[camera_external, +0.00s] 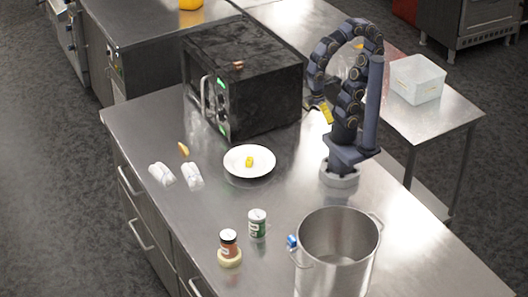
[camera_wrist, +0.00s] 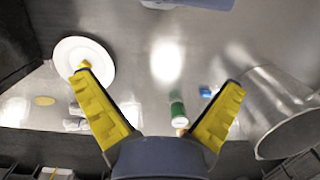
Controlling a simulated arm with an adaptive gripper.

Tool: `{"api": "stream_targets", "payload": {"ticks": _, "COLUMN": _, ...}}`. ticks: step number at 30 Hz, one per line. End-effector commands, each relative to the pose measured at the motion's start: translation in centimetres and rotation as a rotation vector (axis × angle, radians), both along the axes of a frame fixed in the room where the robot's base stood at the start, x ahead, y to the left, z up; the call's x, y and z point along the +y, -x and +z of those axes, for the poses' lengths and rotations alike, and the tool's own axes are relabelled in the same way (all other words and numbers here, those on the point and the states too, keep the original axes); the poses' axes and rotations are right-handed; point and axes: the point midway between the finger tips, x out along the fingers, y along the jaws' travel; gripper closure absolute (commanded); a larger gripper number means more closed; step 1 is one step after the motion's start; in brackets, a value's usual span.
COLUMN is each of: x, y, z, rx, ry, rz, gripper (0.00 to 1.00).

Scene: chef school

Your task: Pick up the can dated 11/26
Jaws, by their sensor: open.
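A white and green can (camera_external: 257,223) stands upright on the steel counter, left of the large pot. It also shows in the wrist view (camera_wrist: 178,108), between my fingers' directions but well beyond them. No date is legible on either. My gripper (camera_external: 325,112) is raised beside the microwave, far from both. Its yellow fingers are spread wide and empty in the wrist view (camera_wrist: 160,79).
A white plate (camera_external: 240,170) holds a yellow piece. White wrapped-looking items (camera_external: 191,176) lie left. The black microwave (camera_external: 252,75) stands behind. Bare counter surrounds the cans.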

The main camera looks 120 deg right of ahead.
Motion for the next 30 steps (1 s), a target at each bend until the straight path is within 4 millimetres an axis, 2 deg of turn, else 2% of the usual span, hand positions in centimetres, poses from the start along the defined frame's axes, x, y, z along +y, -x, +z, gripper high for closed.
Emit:
{"api": "stream_targets", "payload": {"ticks": 5, "x": -0.5, "y": -0.6, "z": 0.3, "rx": -0.021, "ry": 0.023, "rz": -0.036, "gripper": 0.02}}
{"api": "stream_targets", "payload": {"ticks": 8, "x": -0.3, "y": -2.5, "z": 0.2, "rx": -0.018, "ry": 0.035, "rz": -0.114, "gripper": 0.02}}
{"api": "stream_targets", "payload": {"ticks": 11, "x": 0.1, "y": -5.8, "z": -0.2, "rx": -0.025, "ry": 0.059, "rz": -0.256, "gripper": 0.02}}
{"api": "stream_targets", "payload": {"ticks": 17, "x": 2.0, "y": -14.2, "z": -2.2, "rx": -0.069, "ry": 0.105, "rz": -0.604, "gripper": 0.02}}
{"api": "stream_targets", "payload": {"ticks": 24, "x": 5.5, "y": -23.1, "z": -7.5, "rx": -0.099, "ry": 0.136, "rz": -1.022, "gripper": 0.02}}
{"api": "stream_targets", "payload": {"ticks": 30, "x": 9.0, "y": -28.7, "z": -13.2, "rx": -0.115, "ry": 0.143, "rz": -1.346, "gripper": 0.02}}
